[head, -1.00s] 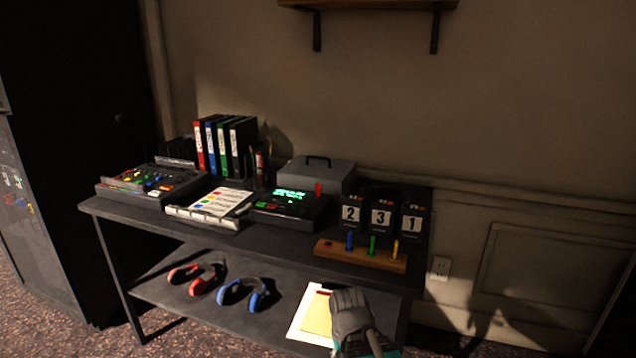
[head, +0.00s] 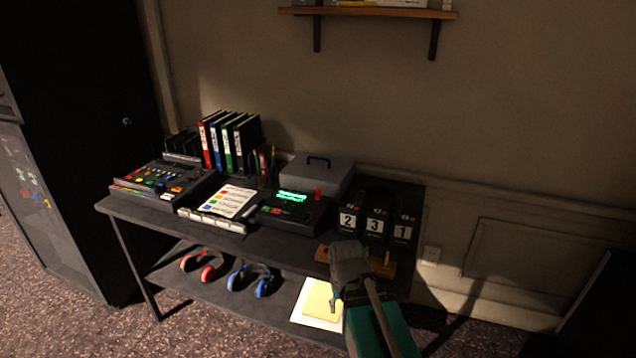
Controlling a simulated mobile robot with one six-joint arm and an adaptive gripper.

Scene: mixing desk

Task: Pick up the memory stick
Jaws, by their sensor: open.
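Small upright coloured sticks stand out on the desk; I cannot tell which of them is the memory stick. A yellow stick (head: 387,258) stands in a wooden block (head: 384,269) at the front right of the desk. The rest of the block is largely hidden behind my gripper. A red stick (head: 318,194) stands upright at the black device with a green display (head: 292,209). My gripper (head: 348,262) is open, in front of the block's left part in the picture. Its fingers are dark and hard to make out, and I see nothing held.
Number cards (head: 375,226) stand behind the block. A grey cash box (head: 317,173), binders (head: 229,142), a clipboard (head: 228,200) and a mixer (head: 164,182) fill the desk. Headphones (head: 250,278) and papers (head: 318,303) lie on the lower shelf. A wall shelf (head: 368,12) hangs above.

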